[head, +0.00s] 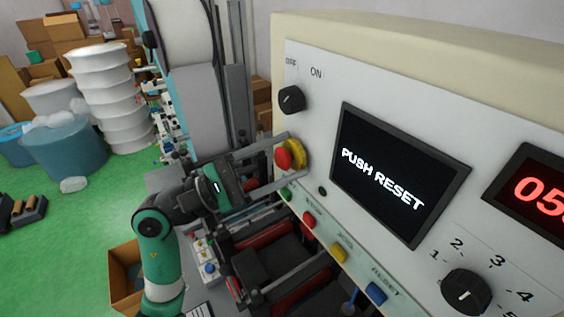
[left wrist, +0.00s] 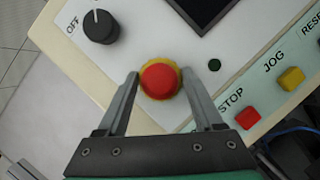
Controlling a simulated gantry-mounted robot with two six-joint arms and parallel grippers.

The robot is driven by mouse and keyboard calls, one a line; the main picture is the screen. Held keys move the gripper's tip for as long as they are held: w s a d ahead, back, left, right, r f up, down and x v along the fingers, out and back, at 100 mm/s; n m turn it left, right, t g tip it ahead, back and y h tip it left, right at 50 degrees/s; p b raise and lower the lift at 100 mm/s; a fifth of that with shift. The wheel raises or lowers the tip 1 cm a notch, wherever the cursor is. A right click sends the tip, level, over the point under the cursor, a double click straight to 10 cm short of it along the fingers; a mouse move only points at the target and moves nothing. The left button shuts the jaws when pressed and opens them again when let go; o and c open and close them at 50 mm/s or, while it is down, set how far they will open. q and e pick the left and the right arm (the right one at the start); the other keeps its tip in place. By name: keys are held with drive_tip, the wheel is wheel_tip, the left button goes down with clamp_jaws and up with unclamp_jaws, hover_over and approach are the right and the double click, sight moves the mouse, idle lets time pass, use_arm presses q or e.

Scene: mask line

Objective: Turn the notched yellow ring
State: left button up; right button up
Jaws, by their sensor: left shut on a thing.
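The notched yellow ring (head: 298,151) sits on the machine's white panel, around a red mushroom button (head: 284,159). In the left wrist view the yellow ring (left wrist: 177,72) shows as a thin rim behind the red button (left wrist: 159,81). My left gripper (head: 288,158) reaches the panel from the left, with one finger above and one below the ring. In the left wrist view its fingers (left wrist: 160,84) lie on either side, shut on the ring. The notches are too small to make out. My right gripper is not in view.
The panel has an OFF/ON knob (head: 291,99), a screen reading PUSH RESET (head: 390,175), a red number display (head: 540,190) and a numbered knob (head: 466,292). Below are red (head: 309,220), yellow (head: 339,252) and blue (head: 376,292) buttons. White rolls (head: 108,95) stand far left.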

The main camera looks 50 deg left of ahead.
use_arm(q)
drive_tip(key=shift+m, duration=0.7)
drive_tip(key=shift+r, duration=0.1)
